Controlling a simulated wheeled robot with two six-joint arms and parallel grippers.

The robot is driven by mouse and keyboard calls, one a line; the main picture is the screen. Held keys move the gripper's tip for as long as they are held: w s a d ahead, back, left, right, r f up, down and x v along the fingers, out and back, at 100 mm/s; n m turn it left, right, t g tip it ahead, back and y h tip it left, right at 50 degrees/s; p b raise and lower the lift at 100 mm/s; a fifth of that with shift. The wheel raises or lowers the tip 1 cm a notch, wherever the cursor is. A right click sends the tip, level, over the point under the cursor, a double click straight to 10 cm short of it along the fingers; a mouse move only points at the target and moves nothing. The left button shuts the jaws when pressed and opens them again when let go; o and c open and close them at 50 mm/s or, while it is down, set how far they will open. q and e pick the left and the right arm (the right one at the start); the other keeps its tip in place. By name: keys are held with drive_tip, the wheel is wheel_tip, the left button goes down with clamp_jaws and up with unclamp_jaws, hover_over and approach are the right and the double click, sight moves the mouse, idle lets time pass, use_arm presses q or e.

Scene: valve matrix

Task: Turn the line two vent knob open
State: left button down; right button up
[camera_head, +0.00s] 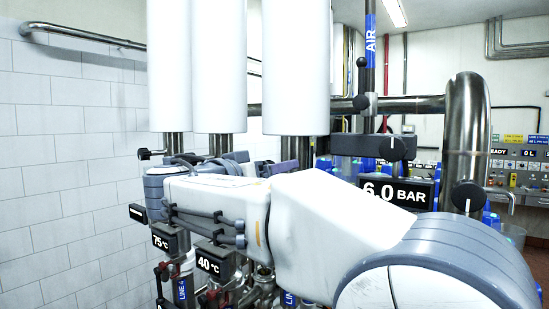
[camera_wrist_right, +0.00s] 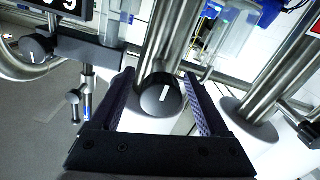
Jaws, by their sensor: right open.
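A round black knob (camera_wrist_right: 162,95) with a white pointer line sits on a steel pipe in the right wrist view. The pointer line is close to upright in that picture. My right gripper (camera_wrist_right: 158,80) is open, with its two dark ribbed fingers on either side of the knob. I cannot tell whether the fingers touch it. In the head view my right arm crosses the middle and hides most of the gripper and this knob. No label in view confirms it as the line two vent knob. My left gripper is not in view.
White cylinders (camera_head: 290,65) stand over the pipework. Other black knobs (camera_head: 467,196) sit on pipes, near a 6.0 BAR display (camera_head: 397,192). A 40 °C display (camera_head: 214,263) is below my arm. A second knob (camera_wrist_right: 36,48) and a thick pipe (camera_wrist_right: 285,80) flank the gripper.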

drive_tip(key=shift+w+d, duration=0.25)
drive_tip(key=shift+w, duration=0.1)
clamp_jaws()
